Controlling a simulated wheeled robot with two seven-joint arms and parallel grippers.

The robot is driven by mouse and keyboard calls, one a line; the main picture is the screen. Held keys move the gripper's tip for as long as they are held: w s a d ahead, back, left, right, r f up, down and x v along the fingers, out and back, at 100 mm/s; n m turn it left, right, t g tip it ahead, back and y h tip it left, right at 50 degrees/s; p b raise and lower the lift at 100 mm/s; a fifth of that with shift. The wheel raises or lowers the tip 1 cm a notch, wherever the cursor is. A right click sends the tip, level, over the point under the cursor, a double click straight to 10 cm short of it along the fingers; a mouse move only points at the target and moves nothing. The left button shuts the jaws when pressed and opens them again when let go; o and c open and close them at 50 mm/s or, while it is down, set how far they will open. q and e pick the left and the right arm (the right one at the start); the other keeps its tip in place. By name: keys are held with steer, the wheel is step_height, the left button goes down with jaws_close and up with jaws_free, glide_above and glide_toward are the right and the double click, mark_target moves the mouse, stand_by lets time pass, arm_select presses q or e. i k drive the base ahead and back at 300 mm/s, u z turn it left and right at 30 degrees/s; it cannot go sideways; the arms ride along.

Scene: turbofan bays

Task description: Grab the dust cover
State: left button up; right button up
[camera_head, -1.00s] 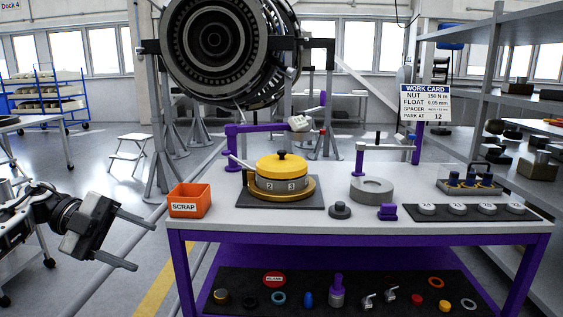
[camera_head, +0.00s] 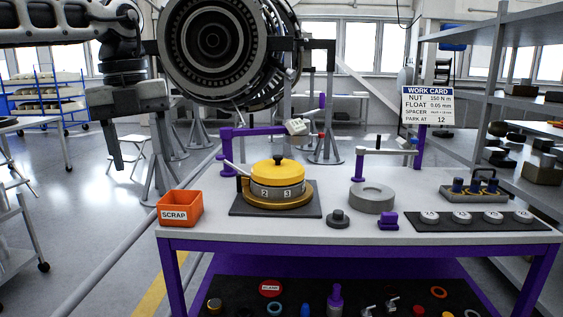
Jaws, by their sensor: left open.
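The dust cover (camera_head: 276,172) is a yellow lid with a small black knob on top. It sits on a grey numbered ring in a brass-coloured base (camera_head: 277,198), on a dark square mat on the workbench. My left gripper (camera_head: 118,158) hangs fingers down at the upper left, in front of the step stool and left of the bench. It is open and empty, well apart from the cover. One finger shows clearly; the other is mostly hidden. My right gripper is not in view.
An orange scrap bin (camera_head: 180,208) stands at the bench's left corner. A purple arm fixture (camera_head: 232,150) rises behind the cover. A grey ring (camera_head: 372,197), a dark knob part (camera_head: 338,218) and a purple block (camera_head: 388,220) stand to the right. The engine (camera_head: 215,45) hangs behind.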

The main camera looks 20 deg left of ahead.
mark_target(276, 171)
steer(key=i, duration=1.8)
